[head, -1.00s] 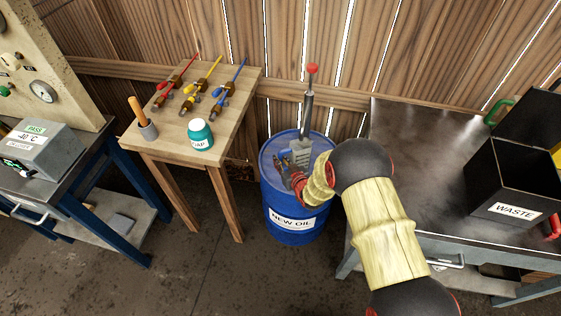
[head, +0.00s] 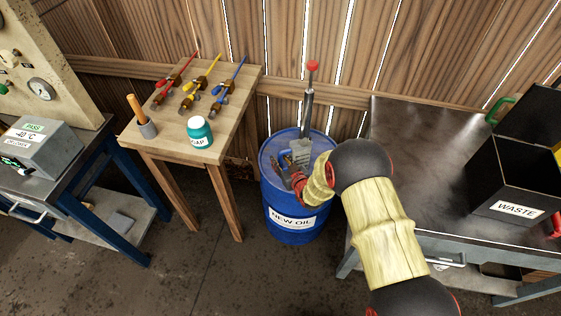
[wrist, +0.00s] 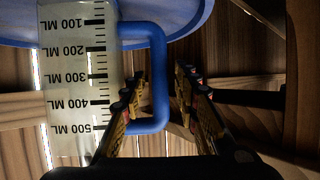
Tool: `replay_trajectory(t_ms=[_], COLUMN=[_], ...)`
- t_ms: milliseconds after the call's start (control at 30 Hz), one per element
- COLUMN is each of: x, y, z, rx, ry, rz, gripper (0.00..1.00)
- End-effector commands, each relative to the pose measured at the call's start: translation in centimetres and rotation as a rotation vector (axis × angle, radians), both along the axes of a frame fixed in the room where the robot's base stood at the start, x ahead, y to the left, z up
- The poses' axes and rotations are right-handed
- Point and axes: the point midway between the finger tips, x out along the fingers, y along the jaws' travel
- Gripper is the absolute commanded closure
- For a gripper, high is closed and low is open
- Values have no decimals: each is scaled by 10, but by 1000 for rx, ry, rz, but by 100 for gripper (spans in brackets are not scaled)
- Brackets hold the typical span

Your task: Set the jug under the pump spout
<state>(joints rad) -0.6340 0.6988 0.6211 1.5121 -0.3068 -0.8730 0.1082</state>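The jug (wrist: 75,80) is clear with black ML marks and a blue handle (wrist: 159,90). It appears upside down in the wrist view, its low marks close to the blue drum top. In the head view a pale grey shape at the pump's foot may be the jug; I cannot tell. The pump (head: 309,100) has a grey shaft and a red knob and rises from the drum. The spout is not clear to see. My gripper (wrist: 161,75) is open, its fingers on either side of the handle in the picture, with gaps showing. It also shows over the drum (head: 291,181).
A plank wall is behind.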

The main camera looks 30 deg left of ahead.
Motion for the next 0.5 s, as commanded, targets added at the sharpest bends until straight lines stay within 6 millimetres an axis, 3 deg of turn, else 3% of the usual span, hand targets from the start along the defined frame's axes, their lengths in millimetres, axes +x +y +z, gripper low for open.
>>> replay_trajectory(t_ms=[500], x=[-7], y=[-9], z=[5], rx=[0], ry=[0], rz=[-1], gripper=[64])
